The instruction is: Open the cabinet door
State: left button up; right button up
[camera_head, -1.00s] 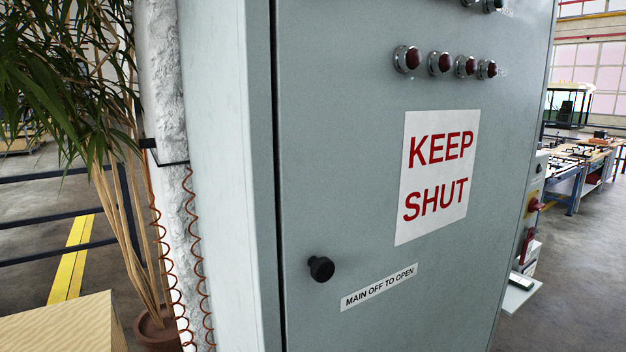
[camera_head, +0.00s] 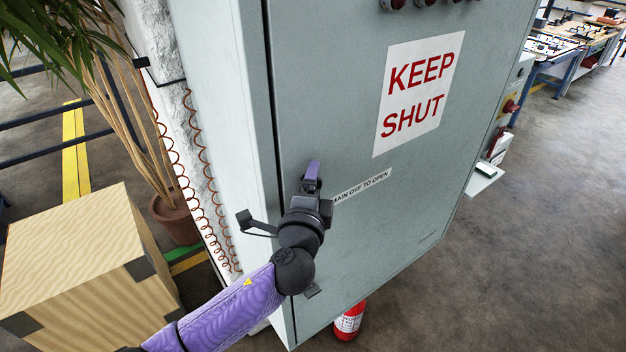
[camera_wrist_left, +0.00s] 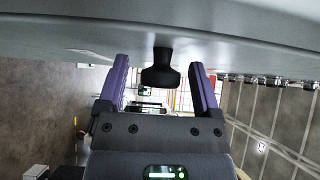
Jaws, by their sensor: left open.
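The grey cabinet door (camera_head: 350,235) stands shut, with a "KEEP SHUT" sign (camera_head: 419,92) and a "MAIN OFF TO OPEN" label (camera_head: 365,184). Its round black knob shows in the left wrist view (camera_wrist_left: 160,76), standing out from the door face between my two purple fingers. In the head view the knob is hidden behind my left gripper (camera_head: 312,175). My left gripper (camera_wrist_left: 160,85) is open, with a gap between each finger and the knob. My right gripper is in neither view.
A wooden crate (camera_head: 80,255) stands at the lower left, near a potted plant (camera_head: 178,218). A red fire extinguisher (camera_head: 350,320) stands by the cabinet's foot. The floor (camera_head: 520,260) there is clear.

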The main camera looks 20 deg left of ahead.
pick_arm(q)
jog(key=shift+w, duration=0.1)
grip_shut()
dwell(0.3)
